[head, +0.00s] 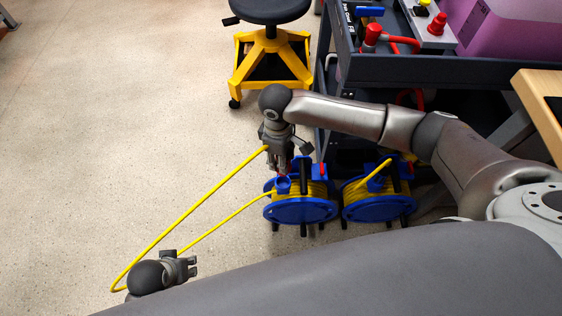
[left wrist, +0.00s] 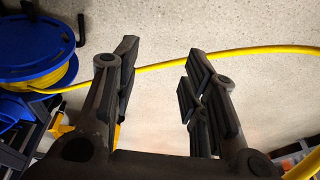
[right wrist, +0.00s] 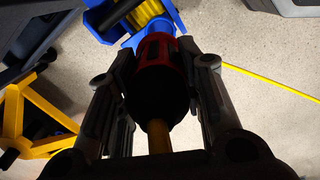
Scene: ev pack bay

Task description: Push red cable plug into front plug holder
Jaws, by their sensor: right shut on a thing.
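The red cable plug (right wrist: 155,50) is held between the fingers of my right gripper (right wrist: 155,75), with its yellow cable (right wrist: 158,136) coming out of the back. Beyond its tip is a blue plug holder (head: 284,185) on the left reel (head: 302,210); the tip meets or nearly meets it, and I cannot tell whether any of it is inside. In the head view my right gripper (head: 279,158) is just above this holder and mostly hides the plug. My left gripper (left wrist: 160,75) is open and empty, low at the left, with the yellow cable running behind its fingers.
A second blue reel (head: 378,208) stands close to the right of the first. A dark cart (head: 440,68) stands behind, carrying a purple box (head: 510,25). A yellow-based stool (head: 271,60) is at the back. The cable loops across clear floor at left.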

